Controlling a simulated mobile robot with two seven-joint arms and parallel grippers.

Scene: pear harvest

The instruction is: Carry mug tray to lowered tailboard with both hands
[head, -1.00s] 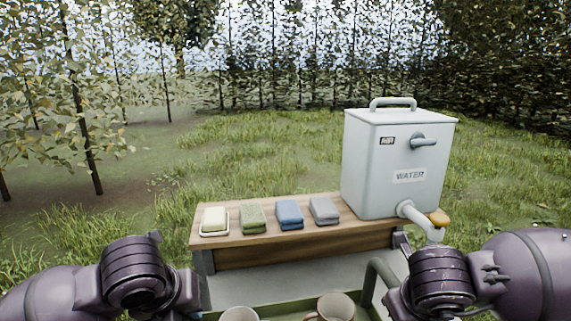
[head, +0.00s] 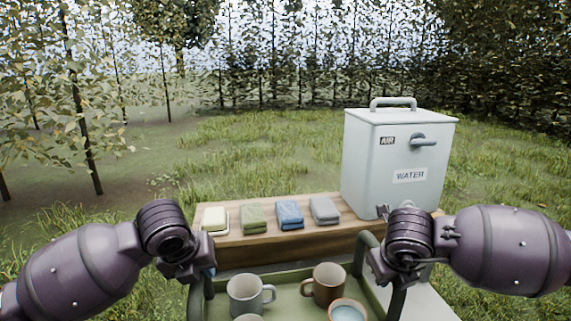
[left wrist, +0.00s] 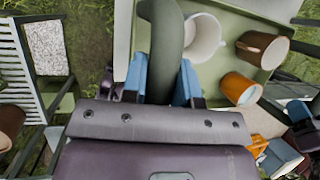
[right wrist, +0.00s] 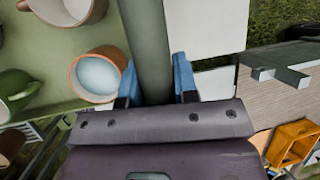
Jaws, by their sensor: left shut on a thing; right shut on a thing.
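The green mug tray (head: 290,302) is at the bottom of the head view, with a pale mug (head: 245,294), a brown mug (head: 327,284) and an orange-rimmed mug (head: 347,312) upright in it. A green mug (right wrist: 15,92) shows in the right wrist view. My left gripper (head: 207,274) is shut on the tray's left handle (left wrist: 167,40); blue fingers flank the bar. My right gripper (head: 380,272) is shut on the right handle (right wrist: 147,45). A pale grey surface (head: 428,302) shows right of the tray; I cannot tell whether it is the tailboard.
A wooden shelf (head: 270,252) stands just beyond the tray. It bears soap (head: 214,218), a green cloth (head: 254,218), blue (head: 289,213) and grey (head: 324,210) cloths, and a water tank (head: 385,165). An orange crate (right wrist: 290,143) shows in the right wrist view. Grass and trees lie behind.

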